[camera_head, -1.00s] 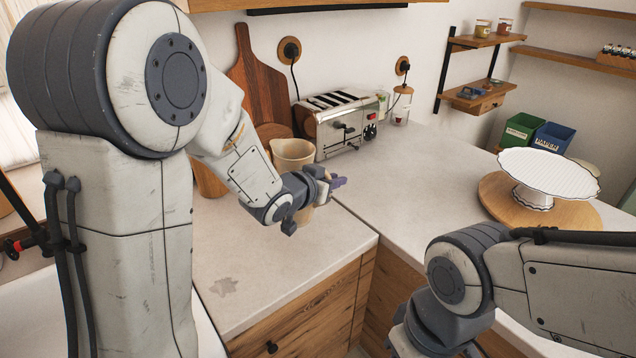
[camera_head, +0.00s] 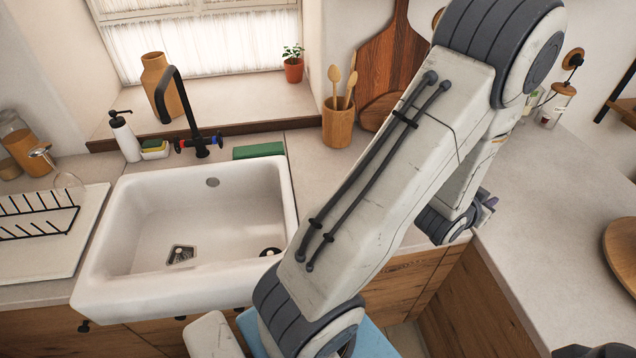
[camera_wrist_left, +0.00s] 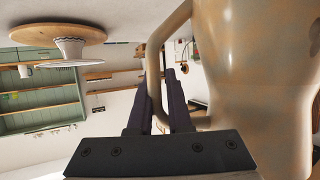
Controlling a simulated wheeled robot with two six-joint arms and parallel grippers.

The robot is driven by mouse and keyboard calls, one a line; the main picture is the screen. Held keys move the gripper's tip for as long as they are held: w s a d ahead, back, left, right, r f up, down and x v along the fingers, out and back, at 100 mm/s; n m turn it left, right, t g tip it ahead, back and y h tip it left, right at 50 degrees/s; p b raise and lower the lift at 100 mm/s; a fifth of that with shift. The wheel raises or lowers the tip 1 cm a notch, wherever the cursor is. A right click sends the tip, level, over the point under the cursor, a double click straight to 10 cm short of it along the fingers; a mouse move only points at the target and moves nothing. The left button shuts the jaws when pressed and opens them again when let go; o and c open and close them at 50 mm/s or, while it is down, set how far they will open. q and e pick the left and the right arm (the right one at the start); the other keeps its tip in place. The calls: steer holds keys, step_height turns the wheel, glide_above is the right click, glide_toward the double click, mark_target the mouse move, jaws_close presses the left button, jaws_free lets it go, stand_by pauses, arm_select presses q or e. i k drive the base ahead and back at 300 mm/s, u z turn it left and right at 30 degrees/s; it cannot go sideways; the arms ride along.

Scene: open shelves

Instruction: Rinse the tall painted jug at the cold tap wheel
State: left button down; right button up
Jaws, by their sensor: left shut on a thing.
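The jug (camera_wrist_left: 255,80), cream with worn tan patches, fills the right side of the left wrist view. My left gripper (camera_wrist_left: 157,88) is shut on its looped handle (camera_wrist_left: 155,58), with dark fingers on either side. In the head view my left gripper (camera_head: 487,205) shows in part at the right, above the counter edge; my arm hides the jug there. The black tap (camera_head: 185,110) stands behind the white sink, with small wheels (camera_head: 217,139) marked in red and blue at its base. My right gripper is not in view.
The white sink (camera_head: 90,275) is empty, with a drain in its floor. A soap bottle (camera_head: 124,138), a green box (camera_head: 258,150) and a pot of wooden spoons (camera_head: 338,125) stand behind it. A dish rack (camera_head: 40,215) is at left. A tan vase (camera_head: 165,85) stands on the sill.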

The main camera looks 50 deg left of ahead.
mark_target(215, 139)
steer(key=z, duration=0.7)
steer(key=k, duration=1.15)
steer(key=u, duration=1.7)
